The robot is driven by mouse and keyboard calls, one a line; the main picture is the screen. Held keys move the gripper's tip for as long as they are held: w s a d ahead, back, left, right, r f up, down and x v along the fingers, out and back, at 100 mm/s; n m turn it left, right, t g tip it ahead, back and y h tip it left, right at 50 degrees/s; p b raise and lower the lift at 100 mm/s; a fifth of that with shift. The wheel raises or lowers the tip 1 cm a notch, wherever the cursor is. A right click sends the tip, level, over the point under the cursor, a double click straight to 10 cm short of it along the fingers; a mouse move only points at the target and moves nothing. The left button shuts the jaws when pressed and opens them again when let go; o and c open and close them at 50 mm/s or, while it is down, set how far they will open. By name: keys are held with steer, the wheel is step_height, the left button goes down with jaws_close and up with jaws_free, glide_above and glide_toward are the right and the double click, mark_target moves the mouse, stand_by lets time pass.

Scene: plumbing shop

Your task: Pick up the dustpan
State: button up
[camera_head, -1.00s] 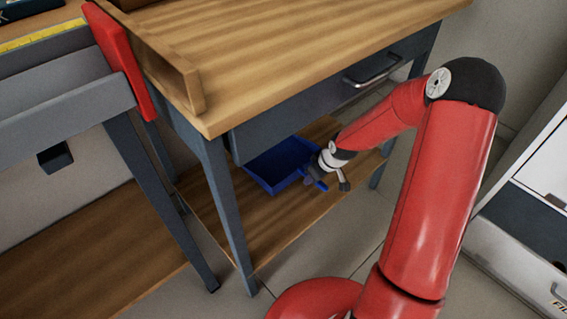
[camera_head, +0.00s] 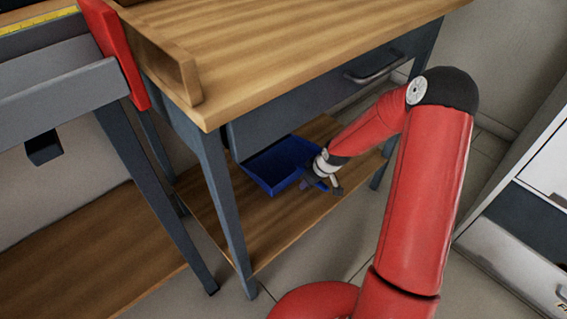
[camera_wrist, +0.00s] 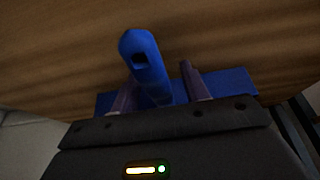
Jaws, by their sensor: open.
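The blue dustpan (camera_head: 277,166) lies on the lower wooden shelf of the workbench, under the drawer. Its handle (camera_wrist: 146,62) points toward the top of the wrist view, with a hole near its end. My gripper (camera_head: 322,184) is low over the shelf at the dustpan's handle side. In the wrist view my gripper (camera_wrist: 158,88) is open, with one finger on each side of the handle. I cannot tell whether either finger touches it. Part of the pan is hidden behind my gripper's body.
The workbench top (camera_head: 290,50) and its drawer (camera_head: 335,85) hang above the shelf (camera_head: 240,220). A front leg (camera_head: 225,205) stands left of the dustpan. A grey cabinet (camera_head: 525,195) is at the right. The floor between is clear.

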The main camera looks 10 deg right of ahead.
steer(key=shift+c, duration=0.2)
jaws_close()
stand_by(0.4)
